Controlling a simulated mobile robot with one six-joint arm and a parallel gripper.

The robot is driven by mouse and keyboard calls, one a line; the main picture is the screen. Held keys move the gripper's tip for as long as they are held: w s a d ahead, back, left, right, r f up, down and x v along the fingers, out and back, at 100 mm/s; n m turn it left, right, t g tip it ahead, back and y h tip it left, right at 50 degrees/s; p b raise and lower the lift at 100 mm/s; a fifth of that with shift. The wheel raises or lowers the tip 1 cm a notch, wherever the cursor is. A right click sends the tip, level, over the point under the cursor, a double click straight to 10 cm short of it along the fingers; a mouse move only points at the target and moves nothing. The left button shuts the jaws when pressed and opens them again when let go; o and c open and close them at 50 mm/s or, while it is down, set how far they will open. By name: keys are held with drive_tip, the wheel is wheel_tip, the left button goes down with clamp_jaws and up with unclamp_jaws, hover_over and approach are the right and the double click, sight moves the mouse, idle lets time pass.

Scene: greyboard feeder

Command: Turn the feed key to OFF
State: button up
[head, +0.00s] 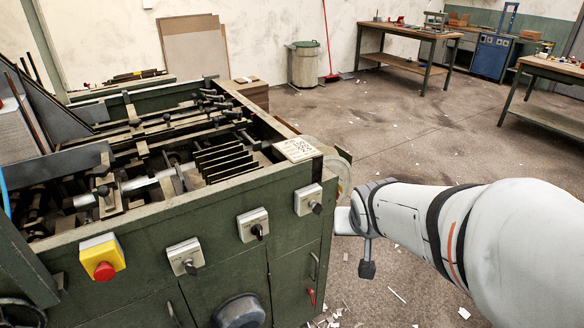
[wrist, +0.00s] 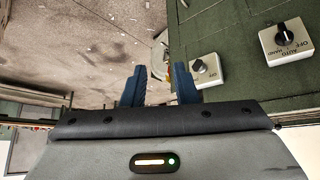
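Three grey switch boxes with dark knobs are on the front of the green machine: a left one (head: 184,256), a middle one (head: 252,224) and a right one (head: 308,199). I cannot tell which is the feed key. In the wrist view, a switch box (wrist: 287,38) bears the words OFF, AUTO and HAND around a black knob; its setting is unclear. Another switch box (wrist: 206,71) is partly hidden behind the right finger. My gripper (wrist: 157,72) is open and empty, its blue fingers apart. In the head view its fingers are not clear; my wrist is right of the machine.
A yellow box with a red button (head: 103,258) is on the front's left. A dark round part (head: 240,312) juts out below the switches. Cabinet handles stick out lower down. Open floor (head: 420,130) lies to the right, with workbenches (head: 410,40) behind.

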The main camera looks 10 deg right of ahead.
drive_tip(key=w+d+f+m+t+y+b, duration=0.1)
drive_tip(key=w+d+f+t+b, duration=0.2)
drive_tip(key=w+f+t+b, duration=0.5)
drive_tip(key=m+t+y+b, duration=0.15)
drive_tip(key=y+b, duration=0.25)
drive_tip(key=y, duration=0.4)
approach(320, 208)
drive_tip(key=x, duration=0.3)
drive_tip(key=shift+n, duration=0.25)
drive_tip(key=x, duration=0.7)
drive_tip(key=shift+w+f+b, duration=0.1)
drive_tip(key=shift+f+b, duration=0.05)
drive_tip(key=shift+b, duration=0.2)
drive_tip(key=shift+c, duration=0.5)
clamp_jaws()
